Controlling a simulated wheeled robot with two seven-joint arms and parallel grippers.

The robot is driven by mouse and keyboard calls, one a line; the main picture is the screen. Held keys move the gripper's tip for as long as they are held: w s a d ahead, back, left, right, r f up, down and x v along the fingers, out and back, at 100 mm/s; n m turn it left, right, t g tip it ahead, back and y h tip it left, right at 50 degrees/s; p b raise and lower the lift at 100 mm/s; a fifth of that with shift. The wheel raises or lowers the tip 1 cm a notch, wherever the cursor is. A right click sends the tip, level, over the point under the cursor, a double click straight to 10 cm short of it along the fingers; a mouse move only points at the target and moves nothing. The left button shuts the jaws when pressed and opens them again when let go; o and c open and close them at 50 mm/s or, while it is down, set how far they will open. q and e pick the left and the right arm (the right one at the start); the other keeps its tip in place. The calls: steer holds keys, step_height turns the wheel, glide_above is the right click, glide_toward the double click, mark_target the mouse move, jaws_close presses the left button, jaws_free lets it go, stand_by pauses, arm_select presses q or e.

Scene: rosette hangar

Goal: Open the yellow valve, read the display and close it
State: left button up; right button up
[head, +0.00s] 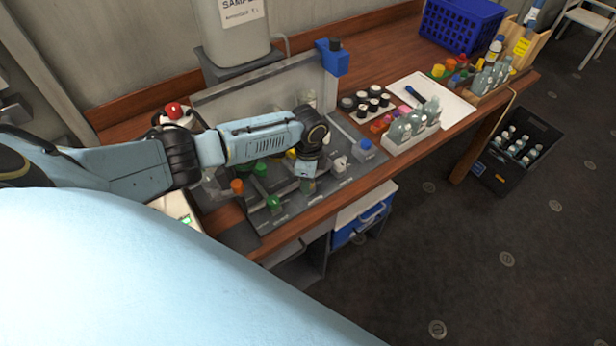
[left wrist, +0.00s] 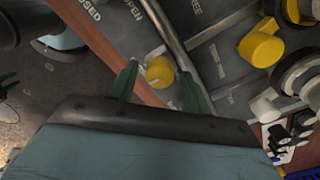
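In the left wrist view a yellow valve knob (left wrist: 160,72) sits on a dark grey panel with OPEN and CLOSED lettering close by. My left gripper (left wrist: 160,88) is open, its two green fingers apart, with the knob between their tips and gaps showing beside it. I cannot tell whether either finger touches it. A second, larger yellow knob (left wrist: 262,46) stands to the right. In the head view my left gripper (head: 306,184) points down at the panel (head: 318,206), and my arm hides much of it. No readable display shows. My right gripper is out of view.
Green knobs (head: 273,203) and an orange knob (head: 237,186) stand on the panel's left part. A red button (head: 173,109) is behind my arm. A bottle rack (head: 412,128) and a blue crate (head: 460,25) are to the right on the wooden bench (head: 378,52).

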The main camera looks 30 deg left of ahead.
arm_select(q)
steer(key=shift+r, duration=0.1)
step_height(320, 180, up, 13)
steer(key=shift+r, duration=0.1)
stand_by(0.6)
